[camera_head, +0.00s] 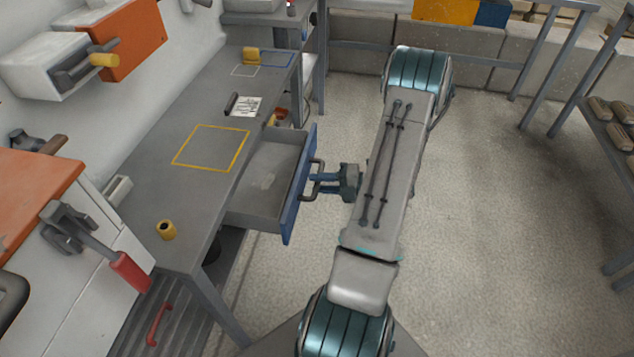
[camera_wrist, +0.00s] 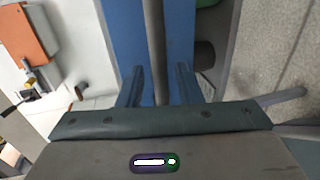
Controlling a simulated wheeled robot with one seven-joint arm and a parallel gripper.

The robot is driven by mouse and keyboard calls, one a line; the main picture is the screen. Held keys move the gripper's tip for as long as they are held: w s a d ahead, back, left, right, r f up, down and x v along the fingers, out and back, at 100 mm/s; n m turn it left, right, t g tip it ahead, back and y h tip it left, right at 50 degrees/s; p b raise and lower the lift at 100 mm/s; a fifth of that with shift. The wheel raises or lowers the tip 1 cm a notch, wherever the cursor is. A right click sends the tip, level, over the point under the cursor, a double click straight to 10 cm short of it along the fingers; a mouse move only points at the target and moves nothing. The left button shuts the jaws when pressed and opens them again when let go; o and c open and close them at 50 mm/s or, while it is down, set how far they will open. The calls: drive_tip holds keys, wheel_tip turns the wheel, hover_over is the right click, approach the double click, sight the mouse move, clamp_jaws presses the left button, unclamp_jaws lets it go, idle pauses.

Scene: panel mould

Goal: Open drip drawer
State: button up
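The drip drawer (camera_head: 287,214) is a grey tray with a blue front, pulled well out from under the grey workbench; its inside looks mostly bare. Its dark bar handle (camera_head: 307,190) is on the blue front. My gripper (camera_head: 318,181) is at this handle, coming from the right. In the wrist view the handle bar (camera_wrist: 155,45) runs between the two fingers of my gripper (camera_wrist: 160,70), with the blue front (camera_wrist: 128,40) behind. The fingers look apart, with a gap on each side of the bar.
The workbench (camera_head: 185,185) stands left of the drawer, with a yellow-outlined square and a small yellow cylinder (camera_head: 166,230) on top. The floor right of my arm is clear up to a rack (camera_head: 605,140).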

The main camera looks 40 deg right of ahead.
drive_tip(key=v, duration=1.2)
drive_tip(key=shift+s+p, duration=0.2)
drive_tip(key=shift+p, duration=0.25)
drive_tip(key=w+a+r+n+g+p, duration=0.3)
drive_tip(key=a+r+n+g+p, duration=0.5)
drive_tip(key=a+r+n, duration=1)
drive_tip(key=s+a+r+n+h+p, duration=0.2)
drive_tip(key=a+r+n+h, duration=0.3)
drive_tip(key=n, duration=0.8)
drive_tip(key=s+a+r+n+h+p, duration=0.3)
drive_tip(key=a+r+n, duration=0.4)
drive_tip(key=r+n, duration=0.3)
drive_tip(key=s+n+h, duration=0.1)
drive_tip(key=n+h, duration=0.1)
drive_tip(key=n, duration=0.2)
drive_tip(key=shift+a+g+h, duration=0.3)
drive_tip(key=shift+a, duration=0.05)
drive_tip(key=shift+s+r, duration=0.1)
